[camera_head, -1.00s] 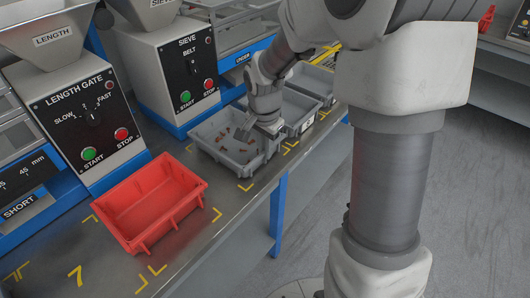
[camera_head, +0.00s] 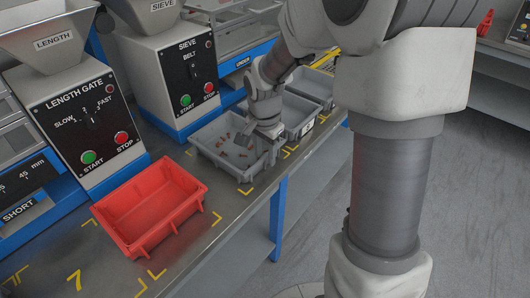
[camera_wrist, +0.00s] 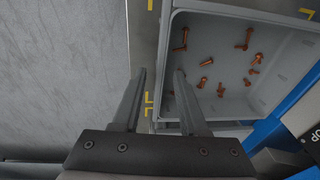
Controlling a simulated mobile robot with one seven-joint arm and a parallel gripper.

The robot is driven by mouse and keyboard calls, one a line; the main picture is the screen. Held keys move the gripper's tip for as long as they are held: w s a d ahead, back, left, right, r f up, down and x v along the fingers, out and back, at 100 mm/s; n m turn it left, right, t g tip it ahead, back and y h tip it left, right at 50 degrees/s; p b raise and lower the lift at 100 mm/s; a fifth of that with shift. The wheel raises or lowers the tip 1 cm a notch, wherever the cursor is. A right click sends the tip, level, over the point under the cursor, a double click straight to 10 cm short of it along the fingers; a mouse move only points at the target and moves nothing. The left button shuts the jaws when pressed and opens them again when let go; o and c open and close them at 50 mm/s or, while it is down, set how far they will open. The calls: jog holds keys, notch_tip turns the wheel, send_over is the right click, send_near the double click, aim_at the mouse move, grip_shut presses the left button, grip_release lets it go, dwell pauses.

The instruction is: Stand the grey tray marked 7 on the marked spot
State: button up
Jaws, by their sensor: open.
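The near grey tray (camera_head: 207,134) stands on the bench with several copper-coloured screws in it. No number on it can be read from here. My gripper (camera_head: 268,131) is open and empty at the tray's right side. In the wrist view my gripper (camera_wrist: 160,73) has its two fingers on either side of the tray's edge, one outside and one over the rim or inside; contact cannot be told. The tray's rim (camera_wrist: 240,12) also shows there. A yellow 7 (camera_head: 75,280) with yellow corner marks is on the bench at the front left, with no tray on it.
A red empty tray (camera_head: 150,208) stands between the grey tray and the 7 mark. More grey trays (camera_head: 297,112) stand behind. The length gate machine (camera_head: 78,120) and sieve machine (camera_head: 180,70) line the left. The bench's front edge is close by.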

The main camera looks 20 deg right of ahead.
notch_tip(320, 180, up, 12)
jog(key=s+p, duration=0.2)
jog(key=p, duration=0.1)
jog(key=s+r+n+t, duration=0.2)
jog(key=s+r+n, duration=0.2)
jog(key=s, duration=0.5)
jog(key=s+r+n+t, duration=0.1)
jog(key=s+r+n, duration=0.3)
jog(key=s, duration=0.5)
jog(key=n, duration=0.2)
jog(key=shift+s+r+n+t+y, duration=0.2)
jog(key=shift+n+t+y, duration=0.1)
jog(key=shift+n+t, duration=0.1)
jog(key=shift+r+p, duration=0.1)
jog(key=shift+p, duration=0.2)
notch_tip(320, 180, up, 17)
jog(key=p, duration=1.7)
jog(key=shift+r, duration=0.2)
